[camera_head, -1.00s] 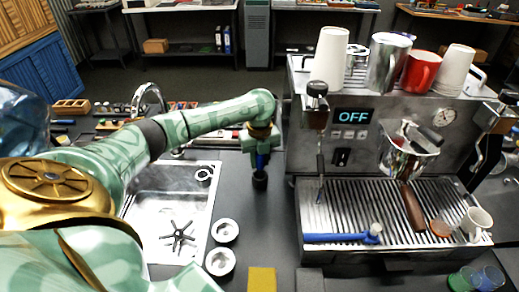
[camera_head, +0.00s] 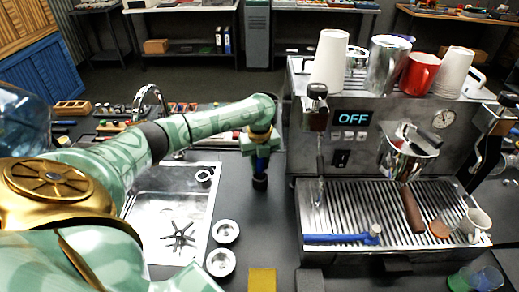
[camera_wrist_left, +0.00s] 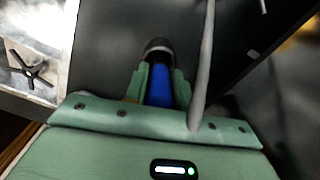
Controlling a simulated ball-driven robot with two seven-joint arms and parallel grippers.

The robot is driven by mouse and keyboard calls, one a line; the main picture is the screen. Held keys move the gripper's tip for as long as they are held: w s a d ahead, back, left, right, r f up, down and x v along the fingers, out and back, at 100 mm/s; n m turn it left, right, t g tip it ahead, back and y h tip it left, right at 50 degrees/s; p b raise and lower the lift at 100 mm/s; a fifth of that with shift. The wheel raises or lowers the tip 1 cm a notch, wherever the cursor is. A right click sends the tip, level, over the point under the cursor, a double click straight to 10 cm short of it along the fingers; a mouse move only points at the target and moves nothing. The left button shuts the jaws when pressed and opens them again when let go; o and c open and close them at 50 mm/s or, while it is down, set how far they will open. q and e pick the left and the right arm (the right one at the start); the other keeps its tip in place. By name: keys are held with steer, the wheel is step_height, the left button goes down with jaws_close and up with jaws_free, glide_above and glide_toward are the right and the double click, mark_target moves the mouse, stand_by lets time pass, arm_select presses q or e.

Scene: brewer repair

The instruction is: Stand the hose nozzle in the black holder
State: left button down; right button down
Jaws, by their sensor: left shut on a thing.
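My left gripper (camera_head: 261,153) is shut on the blue hose nozzle (camera_head: 262,163), low over the dark counter between the sink and the coffee machine. The nozzle looks roughly upright. Its blue body shows between the fingers in the left wrist view (camera_wrist_left: 160,90). A black round piece, seemingly the black holder (camera_head: 260,183), is at its lower end, and a dark ring shows there in the left wrist view (camera_wrist_left: 158,47). I cannot tell how far the nozzle sits inside it. A grey hose-like length (camera_wrist_left: 205,70) crosses the wrist view beside the fingers. My right gripper is out of view.
The steel sink (camera_head: 150,205) is to the left, with two round metal cups (camera_head: 222,262) beside it. The coffee machine (camera_head: 350,110) stands close on the right. A blue-handled tool (camera_head: 335,239) lies on its drip tray. A yellow sponge (camera_head: 262,281) is in front.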

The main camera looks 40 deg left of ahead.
arm_select(q)
steer(key=c, duration=0.5)
jaws_free()
step_height(320, 180, up, 7)
steer(key=p, duration=0.8)
steer(key=shift+r+p, duration=0.1)
steer(key=shift+p, duration=0.25)
steer(key=shift+f, duration=0.2)
